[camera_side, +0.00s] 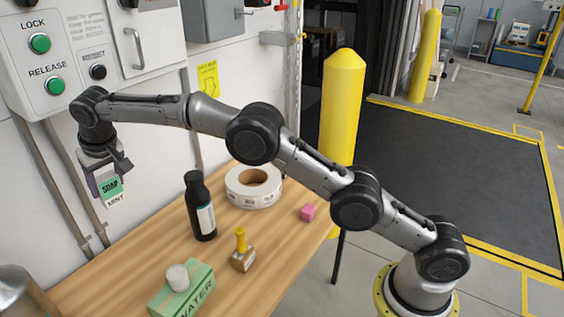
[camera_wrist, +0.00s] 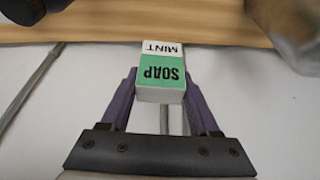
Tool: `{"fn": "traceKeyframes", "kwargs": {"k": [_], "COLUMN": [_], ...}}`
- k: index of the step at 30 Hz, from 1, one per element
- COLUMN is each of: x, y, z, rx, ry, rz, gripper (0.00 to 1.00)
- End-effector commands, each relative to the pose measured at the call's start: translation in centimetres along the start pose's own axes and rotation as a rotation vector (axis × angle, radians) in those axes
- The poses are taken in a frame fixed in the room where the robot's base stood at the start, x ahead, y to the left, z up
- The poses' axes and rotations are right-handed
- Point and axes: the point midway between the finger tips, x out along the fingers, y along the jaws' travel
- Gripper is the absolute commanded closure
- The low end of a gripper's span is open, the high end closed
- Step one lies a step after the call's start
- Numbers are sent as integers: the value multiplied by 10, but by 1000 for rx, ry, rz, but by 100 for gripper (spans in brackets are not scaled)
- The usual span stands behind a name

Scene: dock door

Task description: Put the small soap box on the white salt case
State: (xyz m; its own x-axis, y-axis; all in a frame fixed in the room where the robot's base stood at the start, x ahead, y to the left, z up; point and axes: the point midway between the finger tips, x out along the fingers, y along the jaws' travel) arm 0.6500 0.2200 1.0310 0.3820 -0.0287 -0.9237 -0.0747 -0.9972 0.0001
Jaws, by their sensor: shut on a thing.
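The small soap box (camera_side: 112,190) is green and white, marked SOAP MINT. My gripper (camera_side: 106,178) is shut on it and holds it in the air by the wall, at the left of the side view. In the wrist view the box (camera_wrist: 162,72) sits between the two purple fingers of my gripper (camera_wrist: 160,95), its lettering upside down. I cannot make out a white salt case in either view.
On the wooden table (camera_side: 130,262) stand a black bottle (camera_side: 201,208), a label roll (camera_side: 240,190), a stamp (camera_side: 242,256), a pink cube (camera_side: 308,212) and a green WATER carton (camera_side: 190,293) bearing a white round object (camera_side: 177,277). A metallic object (camera_side: 18,292) is cut off at lower left.

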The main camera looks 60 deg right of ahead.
Motion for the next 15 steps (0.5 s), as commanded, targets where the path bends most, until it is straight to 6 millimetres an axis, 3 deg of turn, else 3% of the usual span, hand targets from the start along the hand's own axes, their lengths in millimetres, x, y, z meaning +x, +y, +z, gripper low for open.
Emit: {"fn": "traceKeyframes", "kwargs": {"k": [2,11,15], "x": [-14,-36,-34], "y": [0,0,33], "z": [-6,-15,-24], "rx": [2,1,44], "ry": [3,3,0], "rz": [-3,-2,19], "gripper": [98,98,98]}}
